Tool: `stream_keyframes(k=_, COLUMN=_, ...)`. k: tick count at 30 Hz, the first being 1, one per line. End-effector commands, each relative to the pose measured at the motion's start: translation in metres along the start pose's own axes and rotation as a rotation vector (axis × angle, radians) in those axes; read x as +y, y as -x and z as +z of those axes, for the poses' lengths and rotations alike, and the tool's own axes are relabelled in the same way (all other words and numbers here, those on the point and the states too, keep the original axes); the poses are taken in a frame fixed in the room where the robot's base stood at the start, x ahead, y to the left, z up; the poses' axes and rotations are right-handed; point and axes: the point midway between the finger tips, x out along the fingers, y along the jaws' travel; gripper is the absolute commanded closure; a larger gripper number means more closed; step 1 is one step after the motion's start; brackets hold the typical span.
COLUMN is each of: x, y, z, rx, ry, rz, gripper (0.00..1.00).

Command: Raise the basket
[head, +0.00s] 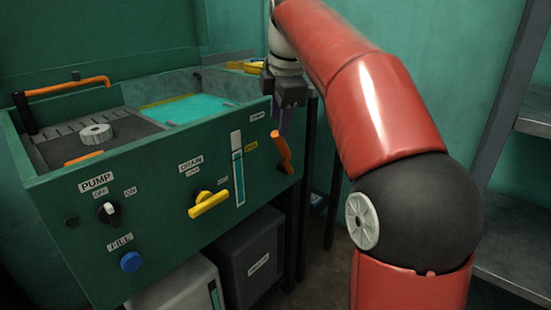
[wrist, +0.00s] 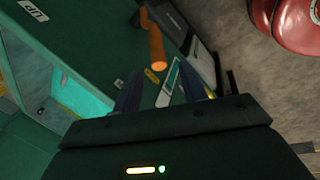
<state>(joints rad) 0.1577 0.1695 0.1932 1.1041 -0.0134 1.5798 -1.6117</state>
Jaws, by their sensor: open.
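A green washing tank (head: 160,205) stands at the left. A dark tray or basket (head: 58,150) sits in its left half with a grey gear-like part (head: 96,133) on it. An orange lever (head: 282,152) sticks out at the right end of the front panel; it also shows in the wrist view (wrist: 155,48). My gripper (head: 288,118) is just above the lever in the head view. In the wrist view my open gripper (wrist: 162,75) has the lever's end ahead of and roughly between its fingers. Contact cannot be told.
Turquoise liquid (head: 190,108) fills the tank's right half. A yellow drain handle (head: 208,203), a pump knob (head: 108,212) and a blue fill button (head: 131,262) stick out of the panel. Bins (head: 247,258) stand below. A metal shelf (head: 520,190) is at the right.

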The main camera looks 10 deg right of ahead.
Motion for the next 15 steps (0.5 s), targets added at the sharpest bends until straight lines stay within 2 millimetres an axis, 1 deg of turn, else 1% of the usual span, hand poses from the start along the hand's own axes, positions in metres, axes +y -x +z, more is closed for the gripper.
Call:
stream_keyframes(k=2, x=0.004, y=-0.003, z=0.002, rx=0.004, ry=0.031, rz=-0.003, gripper=0.58)
stream_keyframes(k=5, x=0.005, y=-0.009, z=0.002, rx=0.005, ry=0.044, rz=-0.005, gripper=0.58)
stream_keyframes(k=15, x=0.004, y=-0.061, z=0.002, rx=0.005, ry=0.043, rz=-0.004, gripper=0.58)
